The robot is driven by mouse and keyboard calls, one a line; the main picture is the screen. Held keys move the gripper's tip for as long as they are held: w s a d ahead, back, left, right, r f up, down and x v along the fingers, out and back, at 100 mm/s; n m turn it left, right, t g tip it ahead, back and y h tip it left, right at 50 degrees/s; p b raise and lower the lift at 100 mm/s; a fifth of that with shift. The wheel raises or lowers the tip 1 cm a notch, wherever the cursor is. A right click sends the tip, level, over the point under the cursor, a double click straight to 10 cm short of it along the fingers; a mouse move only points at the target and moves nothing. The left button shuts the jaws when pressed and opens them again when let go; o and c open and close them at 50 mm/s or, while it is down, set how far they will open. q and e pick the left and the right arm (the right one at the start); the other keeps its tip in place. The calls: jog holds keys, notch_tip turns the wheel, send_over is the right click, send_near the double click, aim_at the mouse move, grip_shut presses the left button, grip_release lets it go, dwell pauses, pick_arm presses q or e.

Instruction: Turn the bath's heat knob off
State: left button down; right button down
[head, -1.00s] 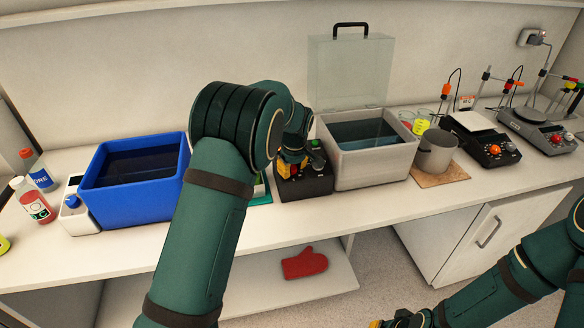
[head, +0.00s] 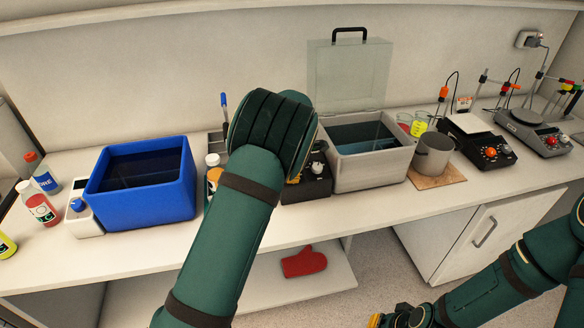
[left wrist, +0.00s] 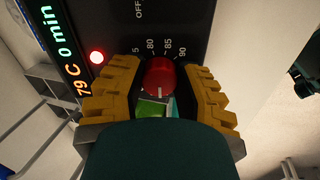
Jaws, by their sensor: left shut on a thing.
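The grey bath (head: 372,168) holds water, and its clear lid (head: 348,70) stands upright behind it. Its black control box (head: 308,190) sits at its left side, partly hidden by my left arm. In the left wrist view, the red heat knob (left wrist: 160,76) lies between the yellow pads of my left gripper (left wrist: 159,82), which is shut on it. Scale marks 80, 85, 90 and OFF (left wrist: 138,8) show beyond the knob. The display (left wrist: 68,45) reads 79 C and 0 min, beside a lit red lamp (left wrist: 97,57). My right gripper (head: 390,320) is at the bottom edge, its jaws unclear.
A blue tub (head: 145,190) stands left of my left arm, with bottles (head: 38,205) farther left. A steel pot (head: 434,153) on a cork mat (head: 440,181) stands right of the bath, then black instruments (head: 480,145). A red mitt (head: 304,262) lies on the lower shelf.

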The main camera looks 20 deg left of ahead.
pick_arm(q)
jog(key=n+p, duration=0.2)
jog(key=n, duration=0.2)
jog(key=shift+n, duration=0.3)
jog(key=shift+n+p, duration=1.2)
jog(key=shift+n, duration=0.7)
jog(key=c, duration=0.6)
grip_release()
jog(key=shift+w, duration=0.1)
jog(key=v, duration=1.2)
jog(key=shift+f, duration=0.1)
